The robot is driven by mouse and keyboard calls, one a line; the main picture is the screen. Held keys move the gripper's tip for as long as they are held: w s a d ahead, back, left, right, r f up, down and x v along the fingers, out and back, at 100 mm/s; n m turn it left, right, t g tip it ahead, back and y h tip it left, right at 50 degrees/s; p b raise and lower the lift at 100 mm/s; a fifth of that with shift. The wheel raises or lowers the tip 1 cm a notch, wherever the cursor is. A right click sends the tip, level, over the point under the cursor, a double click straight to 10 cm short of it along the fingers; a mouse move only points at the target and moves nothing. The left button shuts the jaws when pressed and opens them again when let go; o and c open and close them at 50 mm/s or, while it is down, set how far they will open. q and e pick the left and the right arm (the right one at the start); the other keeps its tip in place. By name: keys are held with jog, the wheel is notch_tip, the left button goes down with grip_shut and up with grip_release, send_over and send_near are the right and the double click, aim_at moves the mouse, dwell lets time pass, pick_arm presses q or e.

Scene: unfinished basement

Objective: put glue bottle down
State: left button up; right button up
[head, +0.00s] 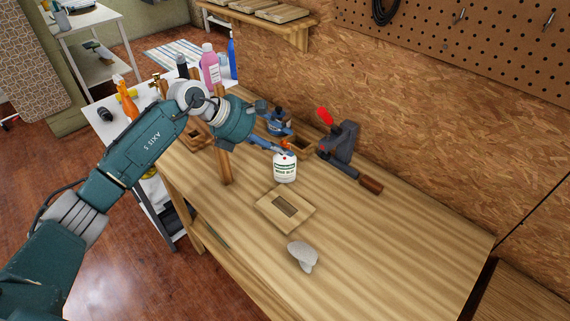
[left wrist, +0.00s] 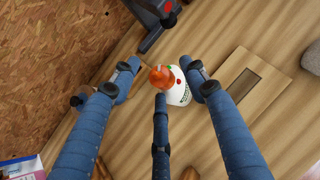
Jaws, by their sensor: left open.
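The glue bottle (head: 285,168) is white with a label and stands upright on the wooden workbench (head: 390,235). In the left wrist view its orange cap (left wrist: 161,78) and white body (left wrist: 179,90) show among the fingertips. My left gripper (head: 272,150) is open, with its blue fingers reaching in from the left at the height of the bottle's top. In the left wrist view two fingers flank the bottle and a third ends at its cap; I cannot tell whether any touches. My right gripper is not in view.
A wooden plate with a slot (head: 286,207) lies in front of the bottle, and a grey stone-like piece (head: 302,255) lies nearer. A clamp with a red handle (head: 340,138) and a wooden-handled tool (head: 368,183) are behind to the right. The bench's right part is clear.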

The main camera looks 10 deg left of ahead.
pick_arm(q)
grip_shut()
jog(key=shift+r, duration=0.15)
